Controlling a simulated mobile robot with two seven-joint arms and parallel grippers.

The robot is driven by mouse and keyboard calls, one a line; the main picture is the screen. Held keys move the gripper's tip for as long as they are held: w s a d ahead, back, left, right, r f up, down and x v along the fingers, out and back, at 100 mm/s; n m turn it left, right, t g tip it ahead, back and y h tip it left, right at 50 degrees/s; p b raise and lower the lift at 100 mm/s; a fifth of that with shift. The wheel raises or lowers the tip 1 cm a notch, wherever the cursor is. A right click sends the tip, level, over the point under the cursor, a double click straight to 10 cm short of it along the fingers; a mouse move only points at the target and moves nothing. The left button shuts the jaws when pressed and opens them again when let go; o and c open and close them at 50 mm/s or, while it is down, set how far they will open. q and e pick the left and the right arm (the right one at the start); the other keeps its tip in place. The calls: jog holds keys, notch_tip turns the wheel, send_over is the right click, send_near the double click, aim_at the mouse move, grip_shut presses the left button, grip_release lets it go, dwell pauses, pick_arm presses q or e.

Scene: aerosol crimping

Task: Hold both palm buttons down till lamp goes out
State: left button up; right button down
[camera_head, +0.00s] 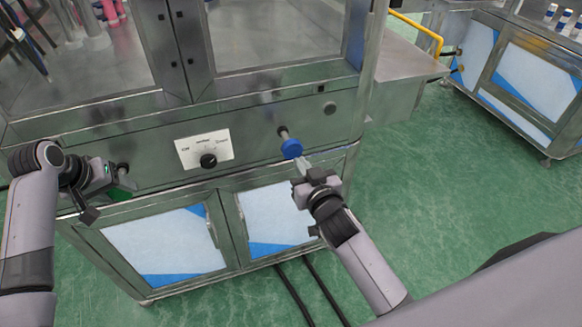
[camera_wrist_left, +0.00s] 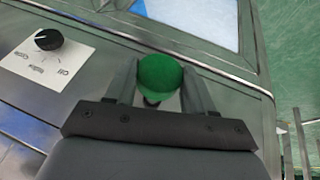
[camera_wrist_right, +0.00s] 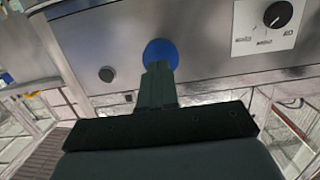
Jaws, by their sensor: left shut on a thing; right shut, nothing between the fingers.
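The blue palm button (camera_head: 291,149) sticks out on a stem from the machine's front panel. My right gripper (camera_head: 299,164) is shut, with its tips at the button's face; in the right wrist view the tips overlap the lower edge of the blue button (camera_wrist_right: 160,52). The green palm button (camera_wrist_left: 159,76) sits between the two fingers of my left gripper (camera_wrist_left: 160,88), which is shut on it. In the head view my left gripper (camera_head: 104,182) partly hides that button. I see no lit lamp; a round grey fitting (camera_head: 330,108) right of the blue button looks dark.
A white plate with a black selector knob (camera_head: 208,161) sits on the panel between the two buttons. Blue and white cabinet doors (camera_head: 165,242) are below. Green floor (camera_head: 455,200) is clear on the right.

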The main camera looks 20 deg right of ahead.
aim_at(293, 151)
jog(key=shift+w, duration=1.5)
pick_arm(q)
jog(key=shift+w+r, duration=0.1)
jog(key=shift+w, duration=0.4)
pick_arm(e)
jog(key=shift+w, duration=0.45)
pick_arm(q)
jog(key=shift+r, duration=0.1)
pick_arm(e)
jog(key=shift+w+r, duration=0.1)
jog(key=shift+r, duration=0.05)
pick_arm(q)
jog(key=shift+w+r, duration=0.2)
jog(key=shift+r, duration=0.05)
pick_arm(e)
jog(key=shift+r, duration=0.2)
dwell(0.6)
dwell(1.5)
pick_arm(q)
jog(key=shift+w+a+f, duration=0.1)
pick_arm(e)
jog(key=shift+s+f, duration=0.2)
jog(key=shift+s, duration=0.25)
jog(key=shift+s+f, duration=0.1)
jog(key=shift+s, duration=1.9)
pick_arm(q)
jog(key=shift+f, duration=0.1)
